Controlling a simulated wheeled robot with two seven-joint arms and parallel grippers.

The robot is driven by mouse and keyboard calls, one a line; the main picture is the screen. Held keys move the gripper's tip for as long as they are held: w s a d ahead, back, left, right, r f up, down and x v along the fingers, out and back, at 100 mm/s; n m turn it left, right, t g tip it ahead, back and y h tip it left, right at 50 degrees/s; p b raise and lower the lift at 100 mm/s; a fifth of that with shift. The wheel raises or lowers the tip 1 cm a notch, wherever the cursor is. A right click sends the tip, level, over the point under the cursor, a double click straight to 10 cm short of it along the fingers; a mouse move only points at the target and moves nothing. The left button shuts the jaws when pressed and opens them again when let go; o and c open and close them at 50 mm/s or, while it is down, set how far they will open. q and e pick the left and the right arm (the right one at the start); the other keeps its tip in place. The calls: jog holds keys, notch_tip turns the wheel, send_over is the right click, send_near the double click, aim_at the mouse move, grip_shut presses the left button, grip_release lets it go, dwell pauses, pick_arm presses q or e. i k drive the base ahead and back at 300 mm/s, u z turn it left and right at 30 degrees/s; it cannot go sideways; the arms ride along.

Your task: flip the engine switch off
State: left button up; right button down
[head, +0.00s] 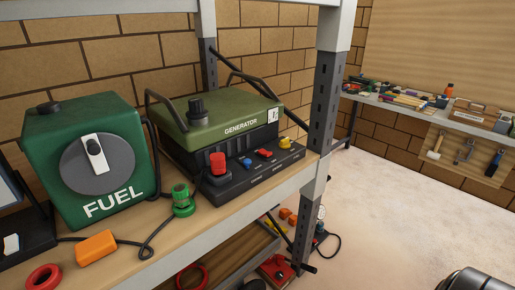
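The green generator (222,118) sits on the wooden shelf, with its name on the front edge. A small white switch plate (273,115) is on its right front corner. Its black front panel (258,172) carries a tall red plug-like knob (217,164), a small blue control (246,162), a small red control (264,154) and a yellow knob (285,143). The labels below them are too small to read, so I cannot tell which is the engine switch or its position.
A green FUEL box (84,125) with a grey dial (98,164) stands left of the generator. A green connector (182,201), an orange block (96,247) and cable lie in front. A shelf post (322,110) rises at the right. Open floor (400,210) lies beyond.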

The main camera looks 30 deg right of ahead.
aim_at(262, 151)
jog(key=u, duration=0.7)
jog(key=i, duration=0.55)
jog(key=z, duration=0.85)
